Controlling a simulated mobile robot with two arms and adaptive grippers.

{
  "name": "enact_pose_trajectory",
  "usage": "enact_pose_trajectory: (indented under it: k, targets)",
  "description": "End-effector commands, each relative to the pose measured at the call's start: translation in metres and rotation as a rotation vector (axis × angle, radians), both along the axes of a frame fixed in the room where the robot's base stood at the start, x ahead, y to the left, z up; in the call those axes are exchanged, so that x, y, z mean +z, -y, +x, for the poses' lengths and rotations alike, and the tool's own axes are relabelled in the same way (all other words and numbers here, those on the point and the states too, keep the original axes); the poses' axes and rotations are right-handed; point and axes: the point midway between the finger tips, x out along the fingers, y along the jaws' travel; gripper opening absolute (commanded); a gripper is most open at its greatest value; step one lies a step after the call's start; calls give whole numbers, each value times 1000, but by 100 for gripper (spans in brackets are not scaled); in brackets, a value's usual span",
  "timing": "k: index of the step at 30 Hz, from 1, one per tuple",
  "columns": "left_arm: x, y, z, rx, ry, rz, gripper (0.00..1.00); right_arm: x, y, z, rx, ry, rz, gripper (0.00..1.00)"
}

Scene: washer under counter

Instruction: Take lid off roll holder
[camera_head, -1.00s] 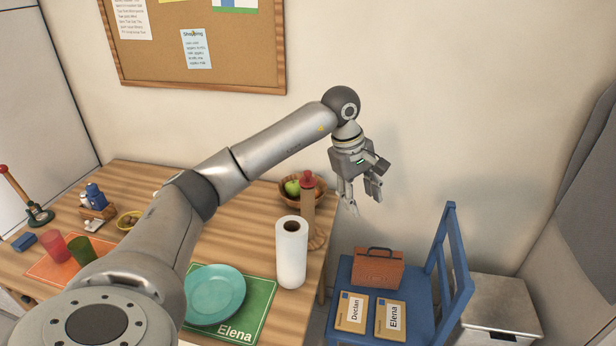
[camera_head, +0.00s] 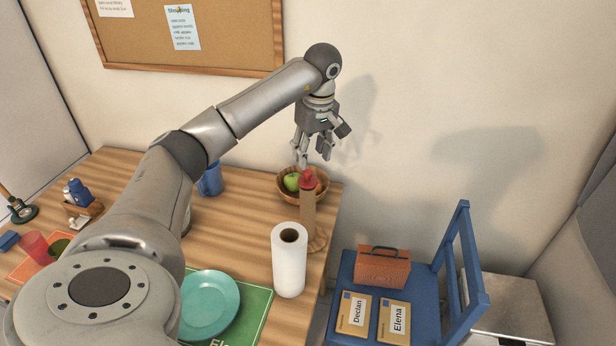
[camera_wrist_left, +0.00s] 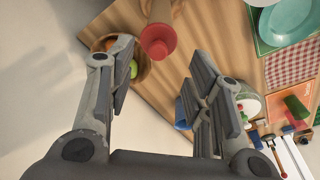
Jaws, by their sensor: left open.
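The roll holder (camera_head: 308,215) is an upright wooden post on a round base near the table's right edge. Its red lid (camera_head: 308,180) sits on top of the post and also shows in the left wrist view (camera_wrist_left: 158,40), between my fingers. A white paper roll (camera_head: 289,262) stands on the table beside the holder, not on it. My left gripper (camera_head: 315,160) is open and empty, pointing down above and a little behind the lid, apart from it. My right gripper is not in view.
A fruit bowl (camera_head: 289,195) stands right behind the holder, close under the left gripper. A blue mug (camera_head: 211,178) is further left. A teal plate (camera_head: 209,304) lies in front. A blue chair (camera_head: 425,310) with an orange case (camera_head: 383,268) stands to the right.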

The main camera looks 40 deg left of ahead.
Motion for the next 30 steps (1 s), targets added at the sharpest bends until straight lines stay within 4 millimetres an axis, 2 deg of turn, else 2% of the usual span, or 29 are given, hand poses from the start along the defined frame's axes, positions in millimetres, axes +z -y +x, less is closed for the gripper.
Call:
enact_pose_trajectory:
  k: [5, 13, 19, 28, 30]
  targets:
    - [-14, -3, 1, 1, 1, 0, 47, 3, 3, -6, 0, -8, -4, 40]
    - [-37, -12, 3, 1, -3, -1, 47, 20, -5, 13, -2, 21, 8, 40]
    - [-61, -16, 4, 1, 0, -1, 47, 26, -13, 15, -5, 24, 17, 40]
    - [-66, -17, 5, 1, 2, 0, 47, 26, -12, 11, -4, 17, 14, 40]
    - [-66, -17, 5, 1, 2, -1, 39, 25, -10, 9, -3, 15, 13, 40]
